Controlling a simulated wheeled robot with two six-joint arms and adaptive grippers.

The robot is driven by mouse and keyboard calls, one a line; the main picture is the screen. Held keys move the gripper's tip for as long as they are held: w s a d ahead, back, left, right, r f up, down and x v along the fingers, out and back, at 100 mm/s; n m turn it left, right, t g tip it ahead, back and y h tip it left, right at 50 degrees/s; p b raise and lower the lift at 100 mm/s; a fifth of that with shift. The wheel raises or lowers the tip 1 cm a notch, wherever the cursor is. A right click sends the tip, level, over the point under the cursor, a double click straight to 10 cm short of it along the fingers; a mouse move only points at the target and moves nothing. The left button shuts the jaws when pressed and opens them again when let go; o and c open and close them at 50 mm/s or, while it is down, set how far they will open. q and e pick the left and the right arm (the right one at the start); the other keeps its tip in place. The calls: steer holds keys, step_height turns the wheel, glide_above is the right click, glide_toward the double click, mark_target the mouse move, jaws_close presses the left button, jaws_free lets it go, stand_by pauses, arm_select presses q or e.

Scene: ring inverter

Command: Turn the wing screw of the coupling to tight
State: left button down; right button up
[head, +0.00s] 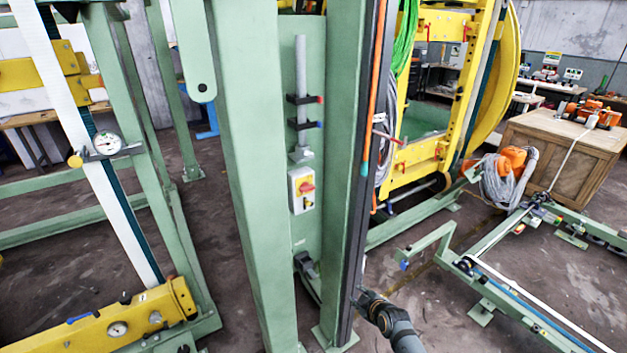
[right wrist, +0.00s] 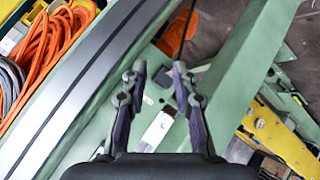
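A grey vertical pipe (head: 301,70) runs down the green panel between two green posts, with black clamps (head: 304,99) that have red and blue ends. A grey fitting (head: 301,155) sits at the pipe's lower end, and another small grey fitting (head: 307,265) sits low on the panel. I cannot make out which part is the wing screw or how it is turned. My right gripper (head: 364,298) is low beside the right post. In the right wrist view its two fingers (right wrist: 159,74) are apart with nothing between the tips. My left gripper is not in view.
A switch box (head: 302,190) with a red knob is on the panel. The right green post (head: 342,150) stands close to my right arm. A green floor frame (head: 480,270) lies to the right. Orange cable (right wrist: 62,45) shows in the right wrist view.

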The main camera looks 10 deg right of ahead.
steer(key=w+a+r+n+t+y, duration=0.15)
steer(key=w+r, duration=0.25)
steer(key=r, duration=0.6)
steer(key=w+a+r+n+t, duration=0.1)
steer(key=w+r+n+t, duration=0.2)
steer(key=r, duration=0.7)
steer(key=n+t+y, duration=0.2)
steer(key=n+y, duration=0.2)
steer(key=n, duration=0.4)
glide_toward(308, 154)
steer(key=p+x, duration=0.2)
steer(key=x, duration=0.2)
steer(key=p+x, duration=0.1)
steer(key=x, duration=0.3)
steer(key=shift+d+f+p, duration=0.15)
steer(key=shift+d+p, duration=0.1)
steer(key=shift+p, duration=0.1)
steer(key=shift+c, duration=0.2)
jaws_close()
